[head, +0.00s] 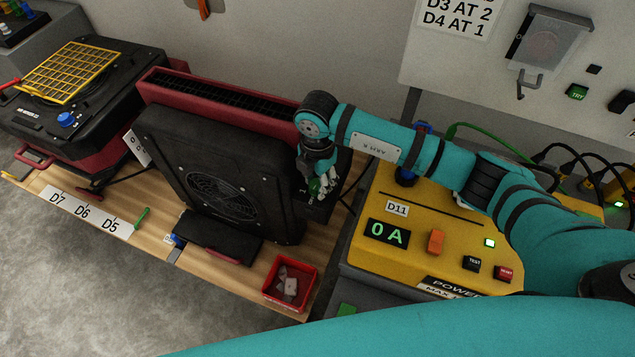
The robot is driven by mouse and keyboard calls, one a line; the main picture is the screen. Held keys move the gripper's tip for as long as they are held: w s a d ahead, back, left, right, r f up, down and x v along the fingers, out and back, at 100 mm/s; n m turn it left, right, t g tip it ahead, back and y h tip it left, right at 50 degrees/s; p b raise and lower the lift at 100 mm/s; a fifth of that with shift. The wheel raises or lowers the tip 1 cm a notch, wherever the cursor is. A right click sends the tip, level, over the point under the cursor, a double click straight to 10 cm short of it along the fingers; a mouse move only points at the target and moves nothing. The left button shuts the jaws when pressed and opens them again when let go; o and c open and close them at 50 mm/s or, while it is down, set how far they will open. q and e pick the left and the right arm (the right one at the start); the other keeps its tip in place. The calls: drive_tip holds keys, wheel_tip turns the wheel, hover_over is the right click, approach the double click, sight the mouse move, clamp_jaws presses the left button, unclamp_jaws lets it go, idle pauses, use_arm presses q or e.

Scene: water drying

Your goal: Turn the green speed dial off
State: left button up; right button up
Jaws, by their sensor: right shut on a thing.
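The green speed dial (315,187) is on the right end of a black and red dryer unit (165,150) with a round fan grille. My right gripper (321,183) is at that end of the unit, with its fingers shut on the green dial. The fingers cover much of the dial, so I cannot read its setting. My left gripper is not in view.
A yellow power box (378,268) reading "0 A" stands to the right, below my right arm. A red tray (270,292) with small pieces sits at the wooden board's front. A second dryer (30,125) with a blue knob (67,120) is at the left.

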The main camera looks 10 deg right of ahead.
drive_tip(key=shift+n+b, duration=0.35)
drive_tip(key=shift+n, duration=0.25)
drive_tip(key=o, duration=1.1)
drive_tip(key=shift+o, duration=0.2)
drive_tip(key=shift+r, duration=0.1)
